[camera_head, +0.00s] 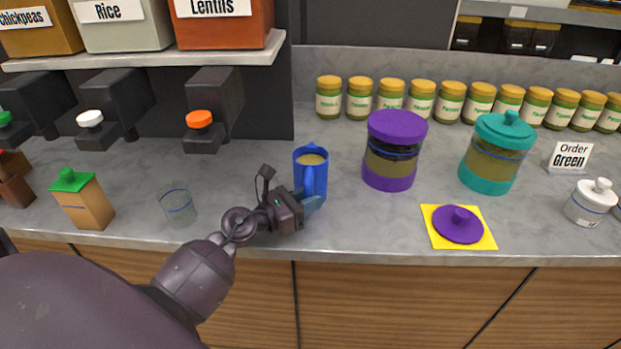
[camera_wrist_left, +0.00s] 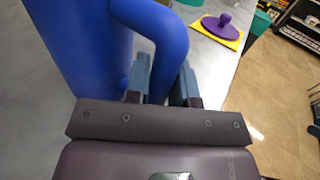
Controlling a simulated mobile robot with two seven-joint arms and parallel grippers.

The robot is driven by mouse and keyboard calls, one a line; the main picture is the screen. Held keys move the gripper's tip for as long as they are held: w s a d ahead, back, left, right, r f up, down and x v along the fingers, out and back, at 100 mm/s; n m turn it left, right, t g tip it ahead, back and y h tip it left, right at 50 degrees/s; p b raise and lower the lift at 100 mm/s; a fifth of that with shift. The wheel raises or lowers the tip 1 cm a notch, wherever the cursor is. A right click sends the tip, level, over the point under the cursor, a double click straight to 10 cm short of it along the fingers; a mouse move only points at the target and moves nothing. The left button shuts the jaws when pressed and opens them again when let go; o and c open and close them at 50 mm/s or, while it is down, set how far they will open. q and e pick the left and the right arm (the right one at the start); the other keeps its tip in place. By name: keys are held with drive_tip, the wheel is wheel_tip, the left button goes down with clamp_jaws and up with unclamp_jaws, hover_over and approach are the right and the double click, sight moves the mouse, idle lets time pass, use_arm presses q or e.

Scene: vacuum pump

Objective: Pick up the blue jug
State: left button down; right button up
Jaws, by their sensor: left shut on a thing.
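The blue jug (camera_head: 311,160) stands upright on the grey counter in the middle of the head view, with pale tan contents showing at its open top. My left gripper (camera_head: 306,204) is at the jug's handle side, shut on the handle. In the left wrist view the jug (camera_wrist_left: 85,45) fills the upper left, and its handle (camera_wrist_left: 165,35) runs down between the fingers of my left gripper (camera_wrist_left: 162,85). The head view does not show clearly whether the jug's base touches the counter. My right gripper is not in view.
A purple-lidded jar (camera_head: 392,152) stands right of the jug, and a teal jar (camera_head: 495,153) farther right. A purple lid (camera_head: 458,225) lies on a yellow mat (camera_head: 433,232). A clear glass (camera_head: 177,206) stands left. The shelf (camera_head: 140,57) overhangs at left; the counter's front edge (camera_head: 345,254) is near.

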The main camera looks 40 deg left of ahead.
use_arm(q)
drive_tip(key=shift+r, duration=0.1)
wheel_tip(320, 180, up, 14)
drive_tip(key=p, duration=0.5)
drive_tip(key=shift+f, duration=0.2)
wheel_tip(320, 180, up, 14)
drive_tip(key=p, duration=0.2)
drive_tip(key=shift+r, duration=0.25)
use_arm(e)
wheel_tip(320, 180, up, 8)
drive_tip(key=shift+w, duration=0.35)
use_arm(q)
drive_tip(key=shift+f, duration=0.2)
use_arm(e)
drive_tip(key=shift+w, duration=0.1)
